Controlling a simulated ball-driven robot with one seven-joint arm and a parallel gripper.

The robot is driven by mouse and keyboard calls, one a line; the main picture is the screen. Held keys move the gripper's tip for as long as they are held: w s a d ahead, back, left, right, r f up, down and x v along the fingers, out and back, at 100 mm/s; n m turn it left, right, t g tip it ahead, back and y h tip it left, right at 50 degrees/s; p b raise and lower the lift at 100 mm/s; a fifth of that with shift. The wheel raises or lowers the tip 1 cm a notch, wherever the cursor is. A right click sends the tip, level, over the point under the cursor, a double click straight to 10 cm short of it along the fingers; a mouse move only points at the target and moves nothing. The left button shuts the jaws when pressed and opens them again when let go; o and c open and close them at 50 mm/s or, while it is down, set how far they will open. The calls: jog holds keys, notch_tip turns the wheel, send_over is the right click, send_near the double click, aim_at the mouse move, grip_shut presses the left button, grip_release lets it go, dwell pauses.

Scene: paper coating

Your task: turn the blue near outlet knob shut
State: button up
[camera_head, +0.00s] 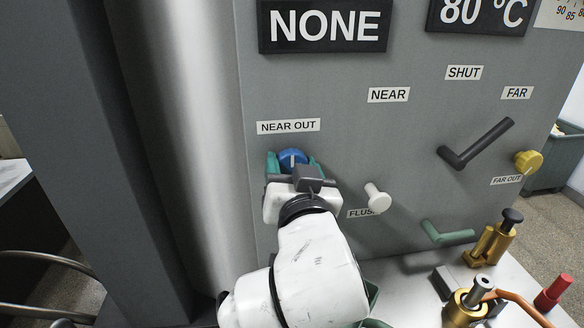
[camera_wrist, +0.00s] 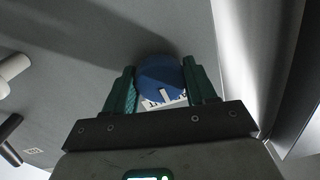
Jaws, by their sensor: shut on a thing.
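The blue near outlet knob (camera_head: 291,158) sits on the grey panel below the "NEAR OUT" label (camera_head: 288,126). A white pointer line on its face stands roughly upright in the head view. My gripper (camera_head: 292,164) is at the knob, with a green finger on each side of it. In the wrist view the blue knob (camera_wrist: 161,80) sits between the two green fingers of my gripper (camera_wrist: 161,88), which are shut on it. A white marking shows at the knob's lower edge there. Part of the knob is hidden behind my gripper in the head view.
A white flush knob (camera_head: 377,197) sticks out right of my gripper. A dark lever (camera_head: 476,143), a yellow far outlet knob (camera_head: 528,162) and a green handle (camera_head: 447,233) are further right. Brass fittings (camera_head: 492,243) stand at lower right. A metal column (camera_head: 190,120) rises at left.

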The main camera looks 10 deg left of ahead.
jog(key=shift+f, duration=0.35)
jog(key=o, duration=1)
jog(key=shift+r, duration=0.25)
jog(key=v, duration=1)
jog(key=shift+s+d, duration=0.1)
jog(key=shift+s, duration=0.3)
